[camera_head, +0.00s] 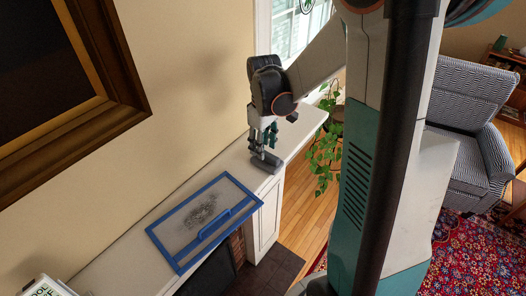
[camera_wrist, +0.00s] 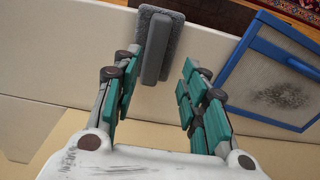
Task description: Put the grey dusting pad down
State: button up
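The grey dusting pad (camera_head: 266,163) lies flat on the white mantel shelf, near the shelf's right part. In the wrist view the pad (camera_wrist: 177,40) shows a fuzzy grey base with a smooth raised grip along its middle. My gripper (camera_head: 265,146) is just above the pad, pointing down. In the wrist view my gripper (camera_wrist: 162,62) is open, its green-padded fingers standing apart on either side of the pad's grip. Gaps show between the fingers and the grip, so nothing is held.
A blue-framed clear panel (camera_head: 158,238) with a handle and a dark smudge lies on the shelf (camera_head: 133,252), left of the pad. A framed picture (camera_head: 127,84) hangs on the wall. A leafy plant (camera_head: 323,150) is beyond the shelf's right end. A striped armchair (camera_head: 465,100) stands right.

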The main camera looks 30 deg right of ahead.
notch_tip(320, 180, up, 8)
dwell(0.8)
